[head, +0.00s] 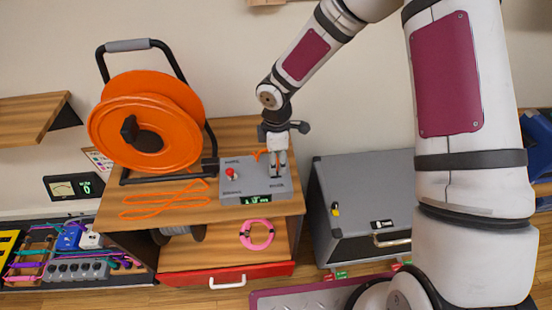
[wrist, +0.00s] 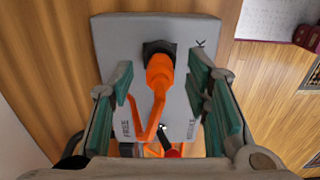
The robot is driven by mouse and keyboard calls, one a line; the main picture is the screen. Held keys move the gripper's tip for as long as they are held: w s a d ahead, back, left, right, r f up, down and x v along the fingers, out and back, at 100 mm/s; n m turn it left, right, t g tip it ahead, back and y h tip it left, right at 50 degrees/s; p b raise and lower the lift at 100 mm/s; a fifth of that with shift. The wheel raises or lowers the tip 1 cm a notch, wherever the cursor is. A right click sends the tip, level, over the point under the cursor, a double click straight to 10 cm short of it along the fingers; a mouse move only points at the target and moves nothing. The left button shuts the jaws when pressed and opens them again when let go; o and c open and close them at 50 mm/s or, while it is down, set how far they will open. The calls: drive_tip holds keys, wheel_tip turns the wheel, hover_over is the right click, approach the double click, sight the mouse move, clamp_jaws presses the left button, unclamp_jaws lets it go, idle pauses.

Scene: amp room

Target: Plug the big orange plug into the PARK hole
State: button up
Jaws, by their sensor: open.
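The big orange plug (wrist: 158,75) is in the wrist view with its tip at a dark socket (wrist: 158,48) on the grey box (wrist: 112,45). How deep it sits cannot be told. Its orange cable (wrist: 139,128) bends down and left. My gripper (wrist: 160,90) is open, with one green-padded finger on each side of the plug and gaps between. A label partly showing as "K" is right of the socket; "FREE" is at lower left. In the head view my gripper (head: 277,170) is over the right part of the box (head: 240,190), hiding part of it.
A red knob (head: 230,173) stands on the box's left part. An orange cable reel (head: 147,120) stands left of the box, with loose orange cable (head: 165,200) on the wooden top. A grey cabinet (head: 360,190) stands to the right.

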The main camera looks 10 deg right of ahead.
drive_tip(key=shift+r, duration=0.1)
wheel_tip(320, 180, up, 12)
idle(0.5)
idle(0.5)
drive_tip(key=s+d+r+m+t+h, duration=0.1)
drive_tip(key=s+d+r+m, duration=0.35)
drive_tip(key=r, duration=0.35)
drive_tip(key=s+d+r+m+t+h, duration=0.1)
drive_tip(key=s+d+r+m, duration=0.35)
drive_tip(key=r, duration=0.35)
drive_tip(key=s+d+r+m+t+y, duration=0.1)
drive_tip(key=s+d+r+m, duration=0.1)
drive_tip(key=s, duration=0.5)
drive_tip(key=s+d+r+m+t+y, duration=0.1)
drive_tip(key=s+d+r+m+t, duration=0.1)
drive_tip(key=s+r+m, duration=0.3)
drive_tip(key=shift+s+r+m+t, duration=0.2)
drive_tip(key=shift+s+m+t, duration=0.1)
drive_tip(key=shift+s+m, duration=0.7)
drive_tip(key=shift+w, duration=0.15)
